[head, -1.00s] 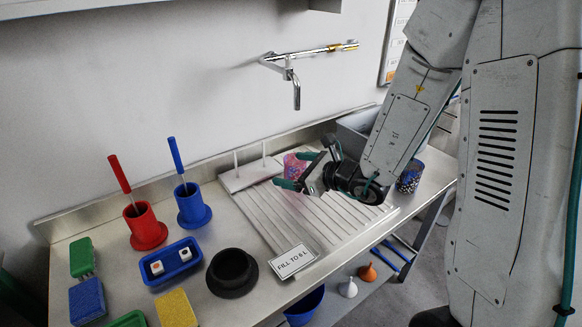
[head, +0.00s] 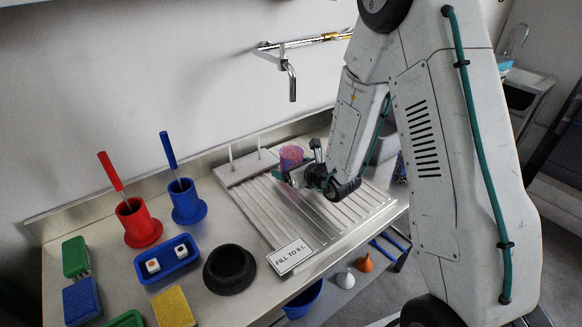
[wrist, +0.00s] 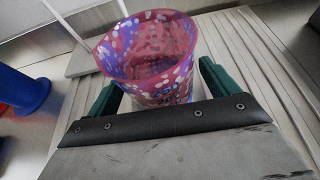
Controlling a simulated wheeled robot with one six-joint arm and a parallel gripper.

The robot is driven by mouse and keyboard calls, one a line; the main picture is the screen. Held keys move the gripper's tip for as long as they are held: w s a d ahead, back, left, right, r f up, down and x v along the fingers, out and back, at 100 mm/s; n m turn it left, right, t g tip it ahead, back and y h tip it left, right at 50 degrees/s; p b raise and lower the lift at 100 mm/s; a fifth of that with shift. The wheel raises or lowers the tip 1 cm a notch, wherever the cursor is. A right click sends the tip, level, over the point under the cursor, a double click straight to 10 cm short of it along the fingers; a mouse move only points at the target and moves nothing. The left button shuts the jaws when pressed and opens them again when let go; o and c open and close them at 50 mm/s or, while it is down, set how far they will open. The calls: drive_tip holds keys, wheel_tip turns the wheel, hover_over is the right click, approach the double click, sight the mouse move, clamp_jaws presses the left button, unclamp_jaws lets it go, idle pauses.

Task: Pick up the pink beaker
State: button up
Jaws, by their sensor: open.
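The pink beaker (head: 291,157) stands upright on the ridged drainboard (head: 262,218), near its back edge. It is pink and purple with pale speckles. In the wrist view the pink beaker (wrist: 150,55) fills the upper middle, its mouth open toward the camera. My gripper (head: 296,178) is low over the drainboard, close in front of the beaker. In the wrist view my gripper (wrist: 155,90) is open, with one green finger on each side of the beaker's lower part. Small gaps seem to show beside the fingers. The fingertips are partly hidden.
Two white pegs (head: 232,158) rise at the drainboard's back left. A red holder (head: 139,224) and a blue holder (head: 187,203) with brushes, a blue tray (head: 169,266) and a black ring-shaped stand (head: 229,271) are to the left. A tap (head: 291,82) hangs above.

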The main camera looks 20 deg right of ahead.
drive_tip(key=c, duration=1.2)
drive_tip(key=shift+r, duration=0.15)
